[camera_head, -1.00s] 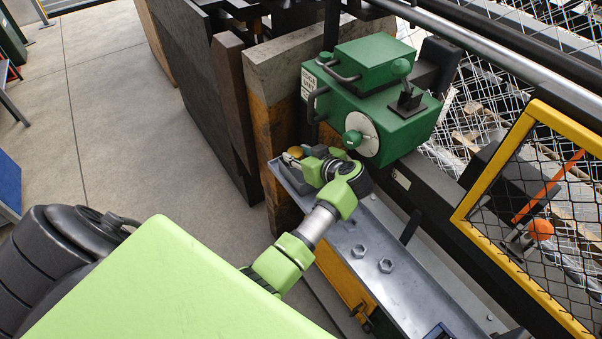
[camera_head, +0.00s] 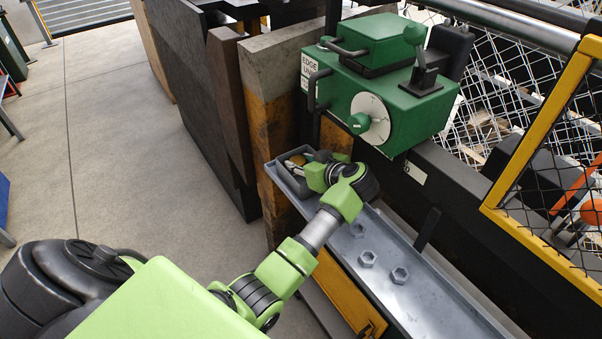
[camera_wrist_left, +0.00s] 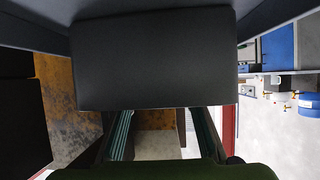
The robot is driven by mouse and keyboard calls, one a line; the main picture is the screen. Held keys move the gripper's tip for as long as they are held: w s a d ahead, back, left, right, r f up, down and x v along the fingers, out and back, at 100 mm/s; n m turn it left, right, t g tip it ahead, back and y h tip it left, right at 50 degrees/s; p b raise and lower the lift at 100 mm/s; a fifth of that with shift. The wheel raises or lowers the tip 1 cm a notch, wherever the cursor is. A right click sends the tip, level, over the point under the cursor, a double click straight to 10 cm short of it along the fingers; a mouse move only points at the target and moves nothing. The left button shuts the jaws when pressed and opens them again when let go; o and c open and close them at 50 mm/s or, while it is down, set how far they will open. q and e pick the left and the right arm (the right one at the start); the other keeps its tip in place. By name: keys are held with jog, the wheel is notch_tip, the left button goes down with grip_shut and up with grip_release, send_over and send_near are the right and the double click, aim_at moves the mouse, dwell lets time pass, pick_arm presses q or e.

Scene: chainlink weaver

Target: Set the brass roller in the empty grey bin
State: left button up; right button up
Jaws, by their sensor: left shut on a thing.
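My left gripper (camera_head: 301,168) is shut at the far left end of a long grey metal tray (camera_head: 436,316). A small brass-coloured part, apparently the brass roller (camera_head: 295,169), shows between its dark fingers; most of it is hidden. In the left wrist view the fingers (camera_wrist_left: 164,138) run in behind a large dark block that covers their tips, and no brass shows there. A grey box-like edge (camera_head: 282,158) stands around the fingers at the tray end; I cannot tell if it is the grey bin. My right gripper is not in view.
Several hex nuts (camera_head: 368,259) lie in the tray. A green machine box (camera_head: 390,100) with a dial and lever stands just behind the gripper. Upright slabs (camera_head: 283,100) stand to the left. A yellow-framed mesh guard (camera_head: 520,150) is at the right. Open floor (camera_head: 130,150) lies left.

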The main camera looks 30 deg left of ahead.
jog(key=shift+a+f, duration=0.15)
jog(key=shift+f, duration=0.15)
pick_arm(q)
jog(key=shift+f, duration=0.15)
jog(key=o, duration=1.1)
jog(key=shift+f, duration=0.1)
jog(key=shift+c, duration=0.2)
